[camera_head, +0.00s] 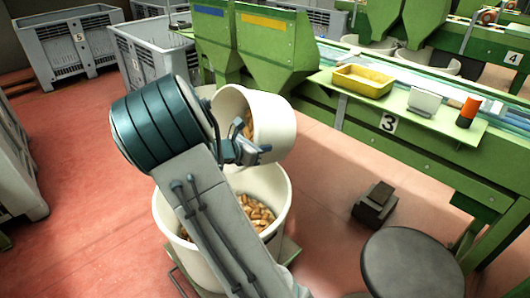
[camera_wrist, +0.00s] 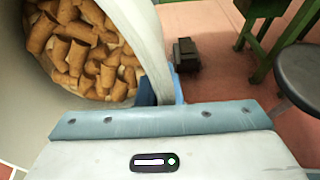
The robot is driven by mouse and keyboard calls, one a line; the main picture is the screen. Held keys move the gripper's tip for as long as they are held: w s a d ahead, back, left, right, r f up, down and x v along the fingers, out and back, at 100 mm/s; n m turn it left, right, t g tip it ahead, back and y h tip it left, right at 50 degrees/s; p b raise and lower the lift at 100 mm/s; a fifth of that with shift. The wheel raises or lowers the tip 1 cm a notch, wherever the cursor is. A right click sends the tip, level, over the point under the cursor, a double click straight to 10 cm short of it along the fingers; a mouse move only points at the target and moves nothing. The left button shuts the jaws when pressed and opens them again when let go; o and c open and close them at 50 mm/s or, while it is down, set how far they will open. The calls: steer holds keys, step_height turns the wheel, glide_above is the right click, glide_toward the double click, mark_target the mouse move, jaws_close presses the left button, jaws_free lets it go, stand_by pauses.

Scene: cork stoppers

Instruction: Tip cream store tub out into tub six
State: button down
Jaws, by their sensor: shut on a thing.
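My gripper (camera_head: 245,152) is shut on the wall of a cream tub (camera_head: 278,125), held in the air. This tub is tilted, its mouth toward the left, and brown corks (camera_head: 248,124) lie inside. In the wrist view the gripper (camera_wrist: 163,90) pinches the tub's wall (camera_wrist: 148,50), with many corks (camera_wrist: 85,55) inside to the left. Below the held tub stands a wider cream tub (camera_head: 166,222) with corks (camera_head: 255,212) in it. My arm hides part of the lower tub. No number shows on either tub.
A round stool (camera_head: 412,266) and a dark pedal (camera_head: 375,204) stand on the floor at the right. Grey crates (camera_head: 75,50) stand at the back left.

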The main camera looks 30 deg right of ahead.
steer(key=a+h+b, duration=0.1)
steer(key=a+h, duration=0.1)
steer(key=a+h+b, duration=0.1)
steer(key=shift+s+f+t+b, duration=0.1)
steer(key=shift+f+t+b, duration=0.15)
steer(key=shift+t+b, duration=0.1)
steer(key=a+r+h, duration=0.1)
steer(key=a+h, duration=0.1)
steer(key=shift+s+a+r, duration=0.1)
steer(key=shift+a+r, duration=0.25)
steer(key=shift+s+a+r+n+t+h+p, duration=0.1)
steer(key=shift+a+r+t+h+p, duration=0.2)
steer(key=shift+a+h, duration=0.35)
steer(key=shift+s+a+r+n+t+h+p, duration=0.1)
steer(key=shift+a+r+h+p, duration=0.3)
steer(key=shift+a+h, duration=0.25)
steer(key=shift+a+r+n+t+h+p, duration=0.15)
steer(key=shift+a+r+h+p, duration=0.15)
steer(key=shift+a+h, duration=0.35)
